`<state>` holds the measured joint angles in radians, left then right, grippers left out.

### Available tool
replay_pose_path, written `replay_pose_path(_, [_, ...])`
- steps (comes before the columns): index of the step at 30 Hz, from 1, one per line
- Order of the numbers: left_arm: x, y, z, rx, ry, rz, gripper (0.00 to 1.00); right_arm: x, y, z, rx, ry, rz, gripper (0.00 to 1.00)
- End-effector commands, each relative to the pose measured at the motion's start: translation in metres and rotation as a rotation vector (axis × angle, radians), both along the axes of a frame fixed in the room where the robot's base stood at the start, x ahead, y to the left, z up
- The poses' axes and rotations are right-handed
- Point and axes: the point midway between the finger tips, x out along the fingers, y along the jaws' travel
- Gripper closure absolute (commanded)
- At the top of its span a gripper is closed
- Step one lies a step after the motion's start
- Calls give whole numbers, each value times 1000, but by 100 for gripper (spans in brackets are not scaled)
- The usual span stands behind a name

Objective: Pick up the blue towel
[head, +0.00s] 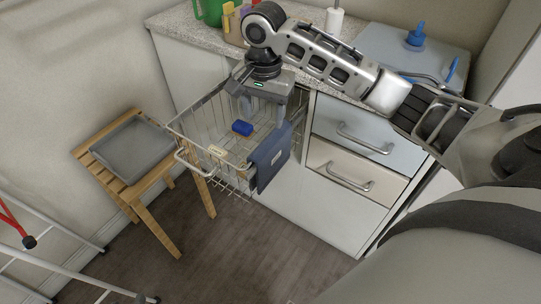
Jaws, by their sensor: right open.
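My right gripper (265,112) points down above the basket, close to the towel's top edge. Its fingers are apart, and the right finger appears near the towel's upper end. I cannot tell whether it touches the towel. I see nothing held between the fingers. My left gripper is out of view.
A small blue block (242,128) lies in the basket. A wooden stool (155,180) with a grey tray (132,146) stands left. Drawers (352,172) are right of the basket. A metal rack (50,255) stands lower left.

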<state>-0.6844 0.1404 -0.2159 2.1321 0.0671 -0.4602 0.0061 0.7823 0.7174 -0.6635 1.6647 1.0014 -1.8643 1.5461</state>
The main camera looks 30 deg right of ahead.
Motion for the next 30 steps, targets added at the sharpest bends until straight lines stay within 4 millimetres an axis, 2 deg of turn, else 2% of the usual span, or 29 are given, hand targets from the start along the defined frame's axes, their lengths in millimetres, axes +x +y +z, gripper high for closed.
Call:
replay_pose_path(1, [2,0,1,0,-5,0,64,6,-12,15,-9,6,-73,44])
replay_pose_path(3, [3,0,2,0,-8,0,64,9,-23,27,-12,19,-150,44])
replay_pose_path(7, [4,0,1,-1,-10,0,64,11,-30,31,-12,32,-215,44])
replay_pose_path(10, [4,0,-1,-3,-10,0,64,11,-31,15,-12,35,-222,44])
replay_pose_path(18, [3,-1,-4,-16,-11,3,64,11,-30,-43,-11,34,-218,44])
replay_pose_path(21, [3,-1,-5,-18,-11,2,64,11,-30,-58,-10,32,-217,44])
replay_pose_path(30, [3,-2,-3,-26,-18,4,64,13,-29,-83,-11,31,-216,44])
